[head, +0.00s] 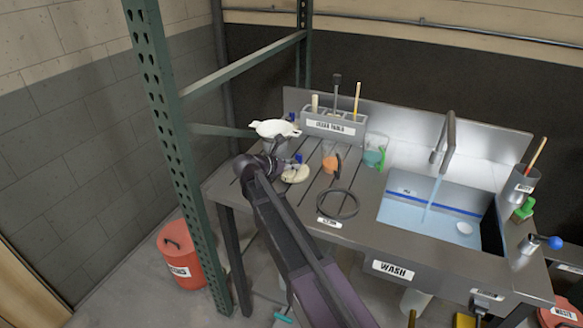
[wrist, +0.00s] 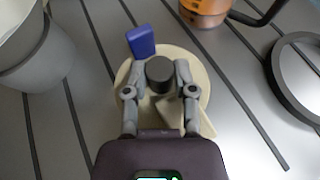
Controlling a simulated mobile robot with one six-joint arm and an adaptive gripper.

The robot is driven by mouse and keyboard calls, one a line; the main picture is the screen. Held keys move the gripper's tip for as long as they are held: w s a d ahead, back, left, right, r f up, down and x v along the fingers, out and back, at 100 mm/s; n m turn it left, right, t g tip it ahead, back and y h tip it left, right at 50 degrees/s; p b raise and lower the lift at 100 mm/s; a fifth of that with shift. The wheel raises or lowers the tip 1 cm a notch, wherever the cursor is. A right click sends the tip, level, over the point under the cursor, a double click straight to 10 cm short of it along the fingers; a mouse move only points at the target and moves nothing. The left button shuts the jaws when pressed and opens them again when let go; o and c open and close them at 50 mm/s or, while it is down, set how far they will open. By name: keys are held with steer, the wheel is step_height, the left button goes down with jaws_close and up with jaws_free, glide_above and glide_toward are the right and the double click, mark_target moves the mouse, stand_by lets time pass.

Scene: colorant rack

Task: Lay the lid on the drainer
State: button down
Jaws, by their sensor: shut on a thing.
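The lid (wrist: 130,88) is a flat cream disc with a dark grey knob. In the head view the lid (head: 296,174) shows at the left of the grooved drainer (head: 304,205), partly behind my arm. My gripper (wrist: 160,78) is shut on the knob, one finger on each side. The lid looks flat and on or very close to the drainer; I cannot tell whether there is a gap. A pale wedge-shaped piece lies at its near right in the wrist view. A blue piece (wrist: 141,41) stands at its far edge.
A grey pot with a pale inside (wrist: 32,48) stands left of my gripper. An orange item (head: 331,166) and a black ring (head: 338,204) lie to the right. The tool holder (head: 335,127) is behind; the sink (head: 440,207) is farther right. A green rack post (head: 180,150) stands left.

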steer(key=shift+f, duration=0.1)
steer(key=shift+c, duration=2.2)
jaws_free()
steer(key=shift+r, duration=0.2)
steer(key=shift+s+a+r, duration=0.1)
steer(key=shift+s+a, duration=0.05)
steer(key=shift+a, duration=0.05)
steer(key=p+v, duration=0.4)
steer(key=v, duration=0.5)
steer(key=shift+s+a+r, duration=0.2)
steer(key=shift+s+a, duration=0.05)
steer(key=shift+p+v, duration=0.35)
steer(key=shift+v, duration=0.5)
steer(key=shift+f, duration=0.1)
